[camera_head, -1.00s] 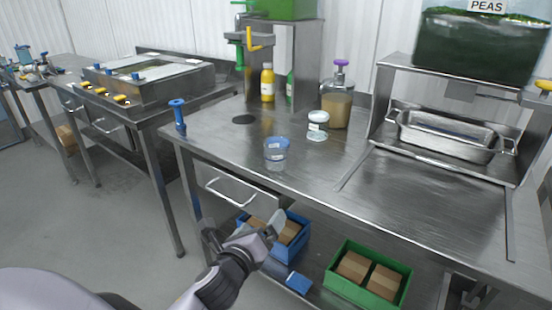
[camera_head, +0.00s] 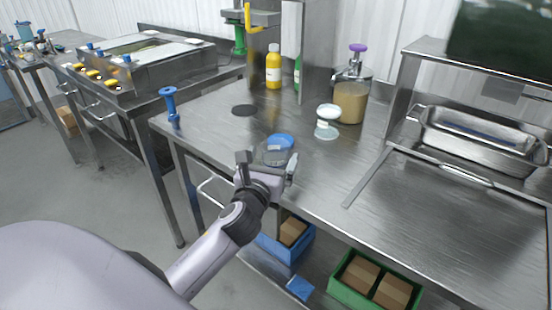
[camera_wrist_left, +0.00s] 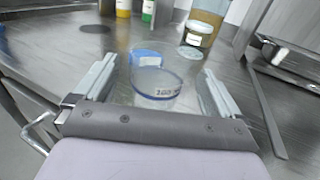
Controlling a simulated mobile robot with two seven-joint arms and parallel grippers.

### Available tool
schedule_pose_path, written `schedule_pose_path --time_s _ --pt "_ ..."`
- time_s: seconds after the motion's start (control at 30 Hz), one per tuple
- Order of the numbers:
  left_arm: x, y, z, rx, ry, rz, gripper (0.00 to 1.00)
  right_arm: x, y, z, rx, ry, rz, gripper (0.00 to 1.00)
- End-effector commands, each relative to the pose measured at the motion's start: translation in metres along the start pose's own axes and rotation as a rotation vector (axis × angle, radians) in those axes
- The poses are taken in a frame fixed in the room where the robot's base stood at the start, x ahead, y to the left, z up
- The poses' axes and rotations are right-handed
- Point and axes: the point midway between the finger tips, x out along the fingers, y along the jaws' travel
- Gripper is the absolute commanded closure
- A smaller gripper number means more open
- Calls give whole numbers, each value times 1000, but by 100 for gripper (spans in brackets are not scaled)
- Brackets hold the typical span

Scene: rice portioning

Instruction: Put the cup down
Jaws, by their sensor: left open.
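The clear cup (camera_head: 272,155) stands near the front edge of the steel table, with a blue patch at its far side. In the left wrist view the cup (camera_wrist_left: 156,88) shows a dark line and printed marks, and the blue patch shows behind or through it. My left gripper (camera_head: 267,163) is at the cup, its jaws open. In the left wrist view one finger is on each side of the cup, with a visible gap on both sides. The gripper partly hides the cup in the head view. My right gripper is out of view.
A small white-lidded jar (camera_head: 327,122) and a purple-topped dispenser (camera_head: 350,100) stand behind right of the cup. A yellow bottle (camera_head: 273,70) stands farther back. A steel pan (camera_head: 480,140) is at right. The table right of the cup is clear.

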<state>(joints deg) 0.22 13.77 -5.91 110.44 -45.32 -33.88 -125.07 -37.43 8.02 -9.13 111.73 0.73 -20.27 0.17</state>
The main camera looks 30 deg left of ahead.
Motion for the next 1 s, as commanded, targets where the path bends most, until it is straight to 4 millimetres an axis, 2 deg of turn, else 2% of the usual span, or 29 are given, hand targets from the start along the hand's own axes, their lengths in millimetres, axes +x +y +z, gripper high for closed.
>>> schedule_pose_path --time_s 0.3,0.4,0.7,0.87,1.0 --pt "39 0 -1 -2 -1 1 2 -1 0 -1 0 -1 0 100" --pt "47 0 -1 -1 -1 0 2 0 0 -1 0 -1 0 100" --pt "49 0 -2 -1 0 -1 2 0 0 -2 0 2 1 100" --pt "49 0 -2 -1 0 -1 54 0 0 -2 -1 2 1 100" --pt "49 0 -1 -1 0 -1 63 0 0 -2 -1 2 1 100"
